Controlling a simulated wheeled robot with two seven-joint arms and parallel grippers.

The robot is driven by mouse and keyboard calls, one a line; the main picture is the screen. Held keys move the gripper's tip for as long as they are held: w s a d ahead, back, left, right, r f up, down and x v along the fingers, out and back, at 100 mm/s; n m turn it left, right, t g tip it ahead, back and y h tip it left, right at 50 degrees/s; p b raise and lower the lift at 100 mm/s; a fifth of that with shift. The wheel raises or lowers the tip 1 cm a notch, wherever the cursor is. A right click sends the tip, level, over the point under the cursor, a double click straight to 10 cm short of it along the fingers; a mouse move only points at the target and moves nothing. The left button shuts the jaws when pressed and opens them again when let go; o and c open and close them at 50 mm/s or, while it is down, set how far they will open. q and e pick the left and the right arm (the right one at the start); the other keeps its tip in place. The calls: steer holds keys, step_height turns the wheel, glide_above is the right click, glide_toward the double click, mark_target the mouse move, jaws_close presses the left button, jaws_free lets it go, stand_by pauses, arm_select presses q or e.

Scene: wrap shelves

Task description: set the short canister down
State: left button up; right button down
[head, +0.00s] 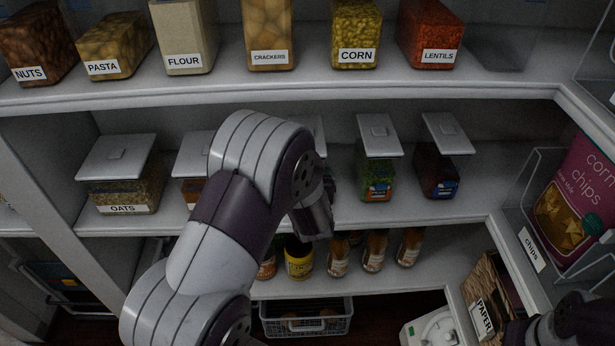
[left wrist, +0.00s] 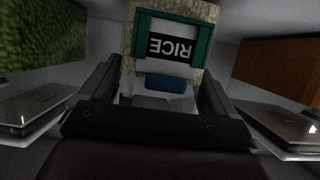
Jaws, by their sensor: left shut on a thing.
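The short canister, labelled RICE, shows in the left wrist view (left wrist: 185,18) with its label upside down in a green frame. My left gripper (left wrist: 160,80) is shut on it, one finger on each side. In the head view the left gripper (head: 318,215) reaches into the middle shelf (head: 440,207), and my arm hides most of the canister. Only a sliver of a pale lid (head: 319,130) shows behind the arm. Whether the canister's base touches the shelf is hidden.
On the middle shelf, a green-filled canister (head: 377,178) and a dark one (head: 438,178) stand right of my gripper. An oats canister (head: 125,190) and a partly hidden canister (head: 190,150) stand left. Bottles (head: 373,252) line the shelf below; labelled canisters (head: 355,35) fill the one above.

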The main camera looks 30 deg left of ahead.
arm_select(q)
steer(key=shift+r, duration=0.2)
steer(key=shift+f, duration=0.15)
steer(key=o, duration=1.4)
steer(key=shift+s+f, duration=0.1)
steer(key=shift+o, duration=0.2)
steer(key=shift+r, duration=0.2)
steer(key=p+v, duration=0.2)
steer(key=v, duration=1)
steer(key=d+f+m+g+h, duration=0.3)
steer(key=d+h, duration=0.3)
steer(key=d, duration=0.1)
steer(key=s+f+m+g+h, duration=0.1)
steer(key=s+m+g, duration=0.2)
steer(key=s+g, duration=0.4)
steer(key=s, duration=0.3)
steer(key=shift+s+a+f, duration=0.15)
steer(key=shift+s+a, duration=0.15)
steer(key=shift+a, duration=0.1)
